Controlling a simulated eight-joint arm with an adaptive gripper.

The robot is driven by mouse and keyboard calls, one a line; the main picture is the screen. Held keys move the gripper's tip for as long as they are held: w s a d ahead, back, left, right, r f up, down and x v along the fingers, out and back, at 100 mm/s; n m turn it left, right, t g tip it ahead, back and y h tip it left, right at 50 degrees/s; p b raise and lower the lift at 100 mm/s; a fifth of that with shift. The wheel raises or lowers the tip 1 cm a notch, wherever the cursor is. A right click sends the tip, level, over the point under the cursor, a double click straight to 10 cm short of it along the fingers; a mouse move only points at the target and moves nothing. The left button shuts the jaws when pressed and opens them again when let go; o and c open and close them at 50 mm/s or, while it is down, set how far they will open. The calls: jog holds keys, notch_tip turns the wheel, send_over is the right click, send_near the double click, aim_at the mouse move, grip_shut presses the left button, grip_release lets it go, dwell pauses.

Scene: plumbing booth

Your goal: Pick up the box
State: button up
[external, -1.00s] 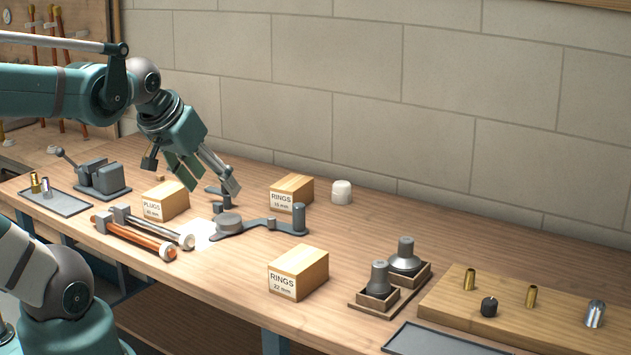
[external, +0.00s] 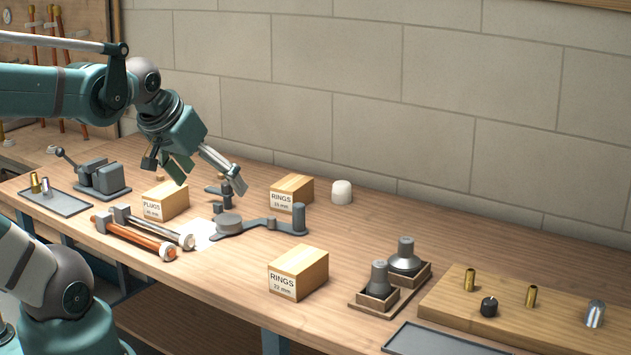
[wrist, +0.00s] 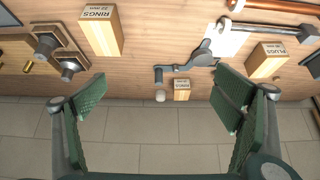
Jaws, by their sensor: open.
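Three wooden boxes with white labels stand on the bench. The PLUGS box (external: 166,202) is at the left, a RINGS box (external: 291,192) is farther back near the wall, and the RINGS 22 mm box (external: 298,273) is nearer the front. My gripper (external: 207,174) is open and empty above the bench, between the PLUGS box and the back RINGS box in the picture. In the wrist view, the back RINGS box (wrist: 182,90) lies between my spread fingers, the RINGS 22 mm box (wrist: 102,32) is upper left and the PLUGS box (wrist: 266,60) is right.
A grey bending tool (external: 260,226) lies between the boxes. A white cap (external: 341,192) stands beside the back RINGS box. Pipes (external: 140,236) lie in front of the PLUGS box. Flared parts in wooden holders (external: 372,306) stand right. Bare bench surrounds the RINGS 22 mm box.

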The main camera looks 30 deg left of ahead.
jog(key=shift+w+r, duration=0.1)
jog(key=w+a+r+m+g+p, duration=0.1)
jog(key=w+r+m+p, duration=0.15)
jog(key=w, duration=0.35)
jog(key=w+a+r+m+g+p, duration=0.1)
jog(key=w+r+m, duration=0.15)
jog(key=w, duration=0.35)
jog(key=m+g+h+p, duration=0.2)
jog(key=m+g+p, duration=0.4)
jog(key=m, duration=0.6)
send_over(290, 181)
jog(key=shift+t, duration=0.5)
jog(key=f, duration=1.7)
jog(key=shift+s+a+p, duration=0.15)
jog(key=shift+s+p, duration=0.2)
jog(key=shift+w+a+f, duration=0.15)
jog(key=shift+w+f, duration=0.1)
jog(key=shift+f, duration=0.3)
jog(key=shift+d+f, duration=0.2)
jog(key=shift+f, duration=1.05)
